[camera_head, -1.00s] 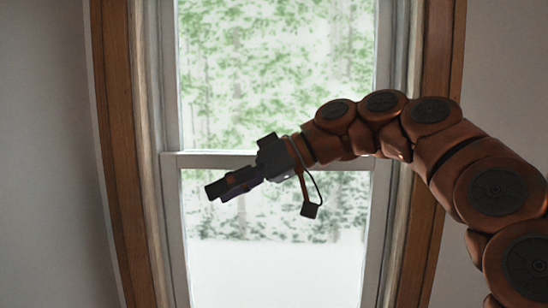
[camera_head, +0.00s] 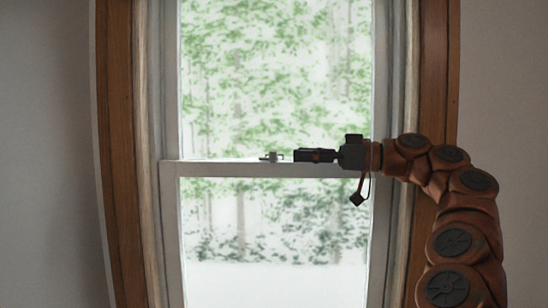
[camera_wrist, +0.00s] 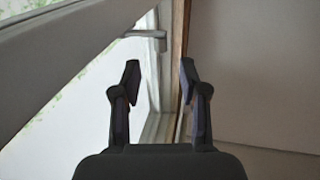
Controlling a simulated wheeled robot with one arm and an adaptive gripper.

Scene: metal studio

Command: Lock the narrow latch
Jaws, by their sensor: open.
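The narrow latch (camera_head: 270,157) is a small grey metal piece on top of the window's middle rail (camera_head: 225,169), near its centre. My gripper (camera_head: 297,155) is level with it, a short way to its right, pointing left. In the wrist view the latch (camera_wrist: 147,38) shows as a grey lever beyond the fingertips, slightly left of the middle. The fingers of my gripper (camera_wrist: 160,69) are spread apart with nothing between them. A gap shows between the fingertips and the latch in both views.
The wooden window frame (camera_head: 117,150) stands at both sides, with a white sash inside it. Upper glass (camera_head: 270,80) and lower glass (camera_head: 270,235) lie above and below the rail. The space left of the latch along the rail is clear.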

